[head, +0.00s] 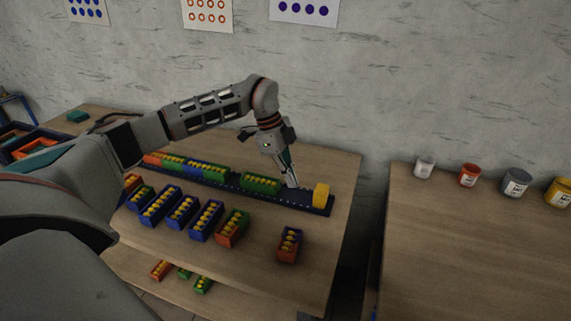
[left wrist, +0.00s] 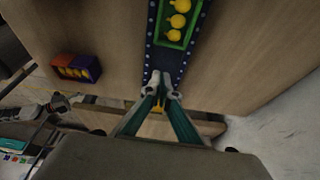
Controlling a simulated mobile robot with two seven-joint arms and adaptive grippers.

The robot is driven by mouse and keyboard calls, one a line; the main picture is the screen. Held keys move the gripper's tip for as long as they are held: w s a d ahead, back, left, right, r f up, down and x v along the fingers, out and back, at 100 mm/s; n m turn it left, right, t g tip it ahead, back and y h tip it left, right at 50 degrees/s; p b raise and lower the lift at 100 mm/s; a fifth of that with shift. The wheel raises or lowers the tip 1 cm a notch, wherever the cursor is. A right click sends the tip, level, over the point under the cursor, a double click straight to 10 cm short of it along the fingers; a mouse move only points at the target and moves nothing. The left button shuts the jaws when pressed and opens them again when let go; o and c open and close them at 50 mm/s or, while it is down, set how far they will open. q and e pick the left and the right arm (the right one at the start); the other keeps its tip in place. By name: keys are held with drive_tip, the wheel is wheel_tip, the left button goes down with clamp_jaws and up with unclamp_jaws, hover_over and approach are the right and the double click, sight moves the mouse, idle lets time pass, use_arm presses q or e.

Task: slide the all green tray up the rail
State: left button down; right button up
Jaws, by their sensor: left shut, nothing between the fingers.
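My left gripper (head: 293,184) is shut and empty, low over the rail just right of the green tray. In the left wrist view its fingertips (left wrist: 162,88) are apart from the tray. A yellow block (head: 321,195) stands at the rail's right end.
Red, blue and green trays share the rail further left. Several trays (head: 206,221) stand in a row in front of it, and a red and blue tray (head: 290,244) stands alone at right. Paint cans (head: 468,175) stand on the right table (head: 470,235). A gap separates the tables.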

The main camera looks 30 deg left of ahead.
sight(264, 181)
use_arm(q)
drive_tip(key=shift+x, duration=0.95)
drive_tip(key=a, duration=0.3)
drive_tip(key=shift+s+p, duration=0.3)
drive_tip(key=shift+a, duration=0.45)
use_arm(e)
drive_tip(key=shift+w+r, duration=0.35)
drive_tip(key=shift+r, duration=0.35)
drive_tip(key=shift+s+f, duration=0.1)
drive_tip(key=shift+f, duration=0.05)
use_arm(q)
drive_tip(key=a+p, duration=0.1)
drive_tip(key=a, duration=0.1)
drive_tip(key=s+a+p, duration=0.1)
drive_tip(key=a, duration=0.2)
drive_tip(key=shift+s+r+p, duration=0.1)
drive_tip(key=shift+p, duration=0.2)
drive_tip(key=shift+a, duration=0.4)
use_arm(e)
drive_tip(key=shift+d+r, duration=0.2)
drive_tip(key=shift+r, duration=0.3)
drive_tip(key=shift+d+r, duration=0.15)
drive_tip(key=shift+r, duration=0.3)
